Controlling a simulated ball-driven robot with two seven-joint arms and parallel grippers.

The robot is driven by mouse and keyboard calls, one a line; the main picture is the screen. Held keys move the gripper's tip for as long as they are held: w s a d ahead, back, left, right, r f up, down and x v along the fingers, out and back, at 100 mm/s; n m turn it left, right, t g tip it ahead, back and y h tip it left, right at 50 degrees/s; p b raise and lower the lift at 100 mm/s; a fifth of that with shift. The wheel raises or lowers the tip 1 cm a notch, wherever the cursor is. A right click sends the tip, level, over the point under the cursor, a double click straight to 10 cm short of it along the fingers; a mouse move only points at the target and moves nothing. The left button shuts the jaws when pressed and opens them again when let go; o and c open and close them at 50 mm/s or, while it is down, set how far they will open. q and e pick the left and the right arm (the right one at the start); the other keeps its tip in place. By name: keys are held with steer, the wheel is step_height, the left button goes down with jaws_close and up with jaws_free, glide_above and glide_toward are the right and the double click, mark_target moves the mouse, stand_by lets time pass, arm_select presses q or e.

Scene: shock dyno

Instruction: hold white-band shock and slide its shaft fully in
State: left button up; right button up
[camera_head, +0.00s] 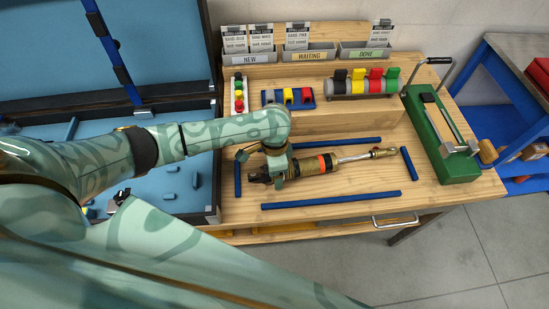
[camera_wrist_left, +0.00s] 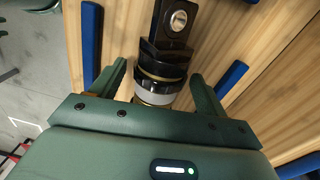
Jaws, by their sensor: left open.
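A shock (camera_head: 313,167) lies on the wooden bench, its gold-brown body to the left and its bare silver shaft (camera_head: 352,157) extending right to an end eye. An orange-red band shows on the body in the head view. In the left wrist view a whitish band (camera_wrist_left: 155,98) sits below the black collar and eye end of the shock (camera_wrist_left: 170,42). My left gripper (camera_head: 279,171) is over the body's left end. It is open, with its fingers (camera_wrist_left: 160,80) on either side of the shock; contact cannot be told. My right gripper is not in view.
Blue strips (camera_head: 332,200) frame the shock's area. Behind stand bins labelled NEW, WAITING (camera_head: 308,53) and DONE, and a rack of coloured bands (camera_head: 362,84). A green lever fixture (camera_head: 446,142) stands right. A blue case (camera_head: 180,180) lies left.

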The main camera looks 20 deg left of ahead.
arm_select(q)
steer(key=shift+f, duration=0.35)
jaws_close()
jaws_free()
steer(key=r+p, duration=0.2)
steer(key=r, duration=0.3)
steer(key=r+p, duration=0.3)
steer(key=r, duration=0.3)
steer(key=r+p, duration=0.2)
steer(key=r, duration=0.3)
steer(key=shift+w+a+r, duration=0.15)
steer(key=shift+w+a, duration=0.05)
steer(key=shift+w, duration=0.1)
